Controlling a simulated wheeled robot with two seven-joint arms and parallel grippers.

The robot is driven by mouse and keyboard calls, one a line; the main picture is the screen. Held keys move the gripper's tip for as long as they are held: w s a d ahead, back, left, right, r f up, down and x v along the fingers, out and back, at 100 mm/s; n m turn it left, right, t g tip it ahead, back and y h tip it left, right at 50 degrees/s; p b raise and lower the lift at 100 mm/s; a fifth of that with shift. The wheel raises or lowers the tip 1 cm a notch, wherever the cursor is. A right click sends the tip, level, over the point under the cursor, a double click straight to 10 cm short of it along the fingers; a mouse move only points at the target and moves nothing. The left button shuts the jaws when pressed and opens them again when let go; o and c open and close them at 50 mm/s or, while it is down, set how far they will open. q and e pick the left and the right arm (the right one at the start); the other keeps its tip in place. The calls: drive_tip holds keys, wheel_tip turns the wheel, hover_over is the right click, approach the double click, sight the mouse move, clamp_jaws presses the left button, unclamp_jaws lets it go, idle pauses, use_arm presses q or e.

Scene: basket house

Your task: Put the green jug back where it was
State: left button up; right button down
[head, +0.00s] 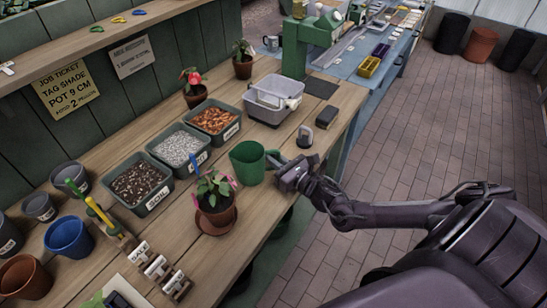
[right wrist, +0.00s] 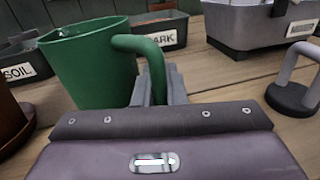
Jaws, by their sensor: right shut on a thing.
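The green jug (head: 246,164) is upright or nearly so at the front edge of the potting bench, right of the potted plant. My right gripper (head: 279,172) reaches it from the right and is shut on its handle. In the right wrist view the jug (right wrist: 88,68) stands left of the fingers (right wrist: 157,92), and its handle curves down between them. I cannot tell whether its base touches the bench. My left gripper is not in the head view.
A flowering plant (head: 214,190) in a terracotta pot stands left of the jug. Bins of soil (head: 141,183), pale grit (head: 180,149) and bark (head: 214,121) stand behind. A padlock-shaped weight (head: 305,137) and a grey caddy (head: 272,101) are to the right, with bare wood between.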

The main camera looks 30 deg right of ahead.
drive_tip(key=shift+f, duration=0.1)
drive_tip(key=c, duration=1.5)
unclamp_jaws()
drive_tip(key=shift+r, duration=0.25)
drive_tip(key=s, duration=0.4)
drive_tip(key=s+d, duration=0.1)
drive_tip(key=s, duration=0.3)
drive_tip(key=s+d+b, duration=0.1)
drive_tip(key=s, duration=0.2)
drive_tip(key=shift+s+d+f, duration=0.1)
drive_tip(key=shift+s+d, duration=0.1)
drive_tip(key=shift+s, duration=0.2)
